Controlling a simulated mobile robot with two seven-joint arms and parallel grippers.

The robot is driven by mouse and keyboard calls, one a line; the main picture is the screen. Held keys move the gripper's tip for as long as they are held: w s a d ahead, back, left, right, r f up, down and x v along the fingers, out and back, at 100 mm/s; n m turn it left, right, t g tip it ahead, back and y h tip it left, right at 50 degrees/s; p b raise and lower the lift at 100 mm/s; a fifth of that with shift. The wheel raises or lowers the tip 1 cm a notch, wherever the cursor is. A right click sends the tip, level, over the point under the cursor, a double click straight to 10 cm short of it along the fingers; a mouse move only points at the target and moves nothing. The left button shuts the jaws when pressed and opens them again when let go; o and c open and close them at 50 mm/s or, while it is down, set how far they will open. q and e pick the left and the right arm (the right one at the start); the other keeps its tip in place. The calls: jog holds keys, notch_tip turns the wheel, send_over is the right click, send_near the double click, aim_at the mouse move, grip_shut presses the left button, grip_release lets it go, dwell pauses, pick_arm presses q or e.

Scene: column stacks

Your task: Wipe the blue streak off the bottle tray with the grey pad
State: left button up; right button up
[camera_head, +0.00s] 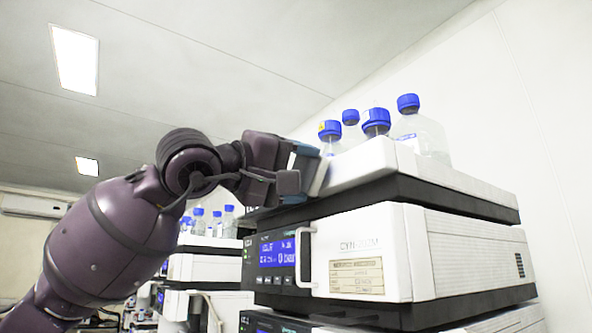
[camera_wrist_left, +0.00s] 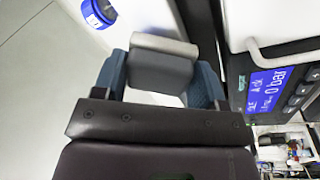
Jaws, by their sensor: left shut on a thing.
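The bottle tray (camera_head: 365,163) is the white top of the near instrument stack and carries several clear bottles with blue caps. My left gripper (camera_head: 303,168) is at the tray's left front end. In the left wrist view the grey pad (camera_wrist_left: 160,70) is held between the two blue-grey fingers. The pad is close to the white tray surface, but I cannot tell whether it touches. The blue streak does not show in either view; the gripper and pad may hide it. My right gripper is not in view.
Bottles (camera_head: 429,135) with blue caps stand on the tray just beyond the gripper. Below it is an instrument (camera_head: 372,250) with a blue display and a protruding white handle (camera_head: 305,257). Another stack with bottles (camera_head: 208,222) stands further back. The space above is free.

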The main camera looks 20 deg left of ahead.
aim_at(339, 167)
pick_arm(q)
jog(key=shift+w+d, duration=0.2)
jog(key=shift+w, duration=0.05)
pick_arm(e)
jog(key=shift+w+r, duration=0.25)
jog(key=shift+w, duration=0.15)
pick_arm(q)
jog(key=shift+w+d, duration=0.15)
jog(key=shift+w, duration=0.05)
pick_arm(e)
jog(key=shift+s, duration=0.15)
pick_arm(q)
jog(key=shift+d, duration=0.1)
jog(key=shift+s+d, duration=0.5)
jog(key=shift+d, duration=0.1)
jog(key=shift+s+d, duration=0.6)
jog(key=shift+d, duration=0.1)
jog(key=shift+d+b, duration=0.25)
jog(key=shift+b, duration=0.1)
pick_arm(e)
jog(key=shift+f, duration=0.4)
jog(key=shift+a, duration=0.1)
